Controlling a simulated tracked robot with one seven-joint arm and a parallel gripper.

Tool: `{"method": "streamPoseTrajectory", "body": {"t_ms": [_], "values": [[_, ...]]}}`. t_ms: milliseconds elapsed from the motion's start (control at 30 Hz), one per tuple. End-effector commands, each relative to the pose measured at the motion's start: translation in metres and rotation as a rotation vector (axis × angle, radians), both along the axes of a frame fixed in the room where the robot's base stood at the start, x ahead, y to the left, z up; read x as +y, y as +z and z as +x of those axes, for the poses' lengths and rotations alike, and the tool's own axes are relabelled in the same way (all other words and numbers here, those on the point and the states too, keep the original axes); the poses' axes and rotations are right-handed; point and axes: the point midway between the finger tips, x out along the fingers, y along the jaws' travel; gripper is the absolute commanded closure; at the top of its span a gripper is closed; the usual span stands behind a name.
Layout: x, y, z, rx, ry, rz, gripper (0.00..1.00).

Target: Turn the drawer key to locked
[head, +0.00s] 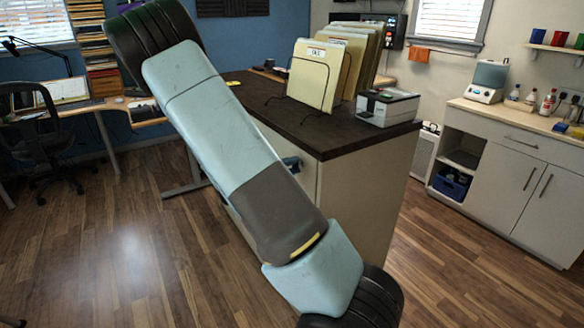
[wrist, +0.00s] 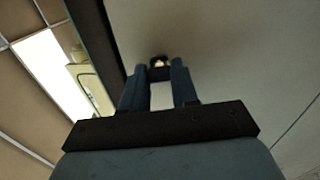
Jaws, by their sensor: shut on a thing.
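The drawer key and its lock show only as a small dark piece with a brass-coloured bit (wrist: 160,61) on the pale cabinet front (wrist: 225,55) in the wrist view. My gripper (wrist: 160,73) reaches to that front, with its two blue fingers on either side of the dark piece and shut on it. The key's angle is too small and dark to read. In the head view a blue part of my gripper (head: 293,163) shows against the front of the cabinet (head: 365,195), just under its dark top. My arm hides most of that front and the key.
The dark countertop (head: 325,135) carries a wire rack of folders (head: 312,72) and a small grey-white machine (head: 388,106). A white side cabinet (head: 500,180) stands at right. A desk chair (head: 45,135) stands at left. The wooden floor at left is clear.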

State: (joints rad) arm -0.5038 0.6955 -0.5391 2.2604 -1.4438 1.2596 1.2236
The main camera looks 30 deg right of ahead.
Motion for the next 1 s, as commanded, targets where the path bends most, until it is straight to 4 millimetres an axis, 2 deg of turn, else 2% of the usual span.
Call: {"method": "streamPoseTrajectory", "body": {"t_ms": [267, 300, 567, 833, 1000], "values": [[0.001, -0.005, -0.003, 0.008, -0.002, 0.009, 1.00], [0.001, -0.005, -0.003, 0.008, -0.002, 0.009, 0.70], [0.001, -0.003, -0.002, 0.005, -0.001, 0.005, 0.46], [0.002, -0.002, -0.001, 0.003, -0.001, 0.003, 0.46], [0.016, -0.002, -0.001, 0.003, 0.002, 0.002, 0.46]]}}
